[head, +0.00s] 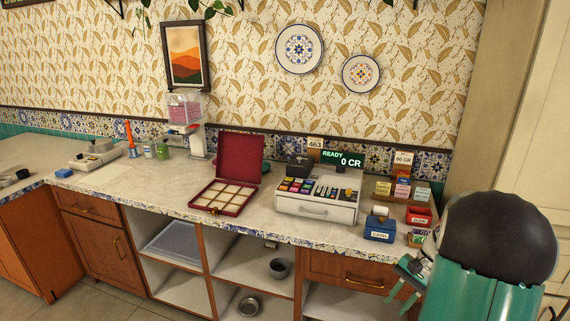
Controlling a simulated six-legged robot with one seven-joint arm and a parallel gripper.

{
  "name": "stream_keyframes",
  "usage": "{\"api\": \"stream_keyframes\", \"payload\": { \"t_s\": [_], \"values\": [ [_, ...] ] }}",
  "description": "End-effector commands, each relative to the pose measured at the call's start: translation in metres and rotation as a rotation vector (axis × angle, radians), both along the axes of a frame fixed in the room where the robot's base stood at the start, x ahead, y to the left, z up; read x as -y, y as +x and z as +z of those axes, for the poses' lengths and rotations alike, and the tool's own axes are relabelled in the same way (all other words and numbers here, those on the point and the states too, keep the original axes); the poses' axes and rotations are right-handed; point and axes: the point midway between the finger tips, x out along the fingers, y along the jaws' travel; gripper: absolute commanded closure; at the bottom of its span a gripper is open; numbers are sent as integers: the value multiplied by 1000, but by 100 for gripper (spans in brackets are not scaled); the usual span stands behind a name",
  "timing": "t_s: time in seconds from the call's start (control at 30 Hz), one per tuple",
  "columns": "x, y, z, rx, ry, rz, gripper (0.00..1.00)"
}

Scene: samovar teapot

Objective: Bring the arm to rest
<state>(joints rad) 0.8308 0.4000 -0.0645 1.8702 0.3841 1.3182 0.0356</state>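My arm, teal with a black rounded joint, fills the lower right of the head view. My gripper (401,295) hangs at the front edge of the counter, in front of the right-hand cupboards and below the blue CASH box (380,228). Its two green fingers point down and look apart, with nothing seen between them. Part of the gripper and wrist is hidden behind my arm.
The counter (140,195) holds an open red compartment box (224,197), a cash register (318,204) reading READY 0 CR, and small boxes (403,188) at the right. Open shelves below hold a grey tray (175,245), a dark cup (279,268) and a metal bowl (248,306).

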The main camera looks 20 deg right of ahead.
Motion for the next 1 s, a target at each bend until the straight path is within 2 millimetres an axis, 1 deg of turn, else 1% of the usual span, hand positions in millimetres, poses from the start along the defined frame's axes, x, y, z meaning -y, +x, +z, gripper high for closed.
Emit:
{"api": "stream_keyframes", "payload": {
  "t_s": [0.03,0.1,0.23,0.4,0.57,0.7,0.9,1.0],
  "values": [
    [-19,7,17,22,-46,56,75],
    [-41,12,34,49,-103,123,75],
    [-84,17,64,108,-205,249,75],
    [-139,14,97,200,-336,410,75],
    [-186,2,122,304,-453,556,75],
    [-223,-15,138,406,-547,678,75],
    [-268,-42,154,571,-674,840,75],
    [-282,-54,158,644,-721,900,75]
  ]
}}
